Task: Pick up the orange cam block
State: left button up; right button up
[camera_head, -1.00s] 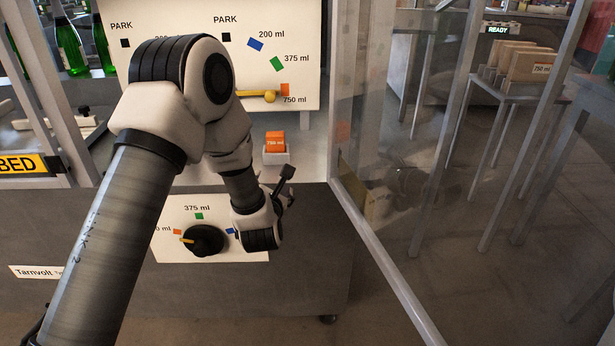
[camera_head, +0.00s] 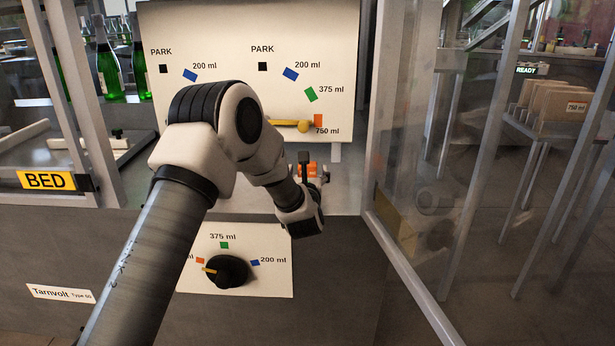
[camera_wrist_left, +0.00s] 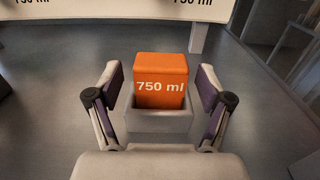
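The orange cam block (camera_wrist_left: 161,82), marked 750 ml, sits upright in a small grey holder (camera_wrist_left: 158,126) in the left wrist view. In the head view the orange block (camera_head: 307,169) shows only in part behind my left gripper (camera_head: 313,172). In the left wrist view my left gripper (camera_wrist_left: 160,97) is open, with one finger on each side of the block and holder. Gaps show between the fingers and the block. My right gripper is in neither view.
A white panel (camera_head: 230,45) with a yellow pointer (camera_head: 303,126) stands behind the block. A black knob (camera_head: 226,270) is on the front below. A clear door with a metal frame (camera_head: 398,245) stands at the right. Boxes (camera_head: 560,102) rest on a stand beyond.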

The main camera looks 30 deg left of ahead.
pick_arm(q)
jog(key=shift+f, duration=0.1)
jog(key=c, duration=1)
jog(key=shift+c, duration=0.2)
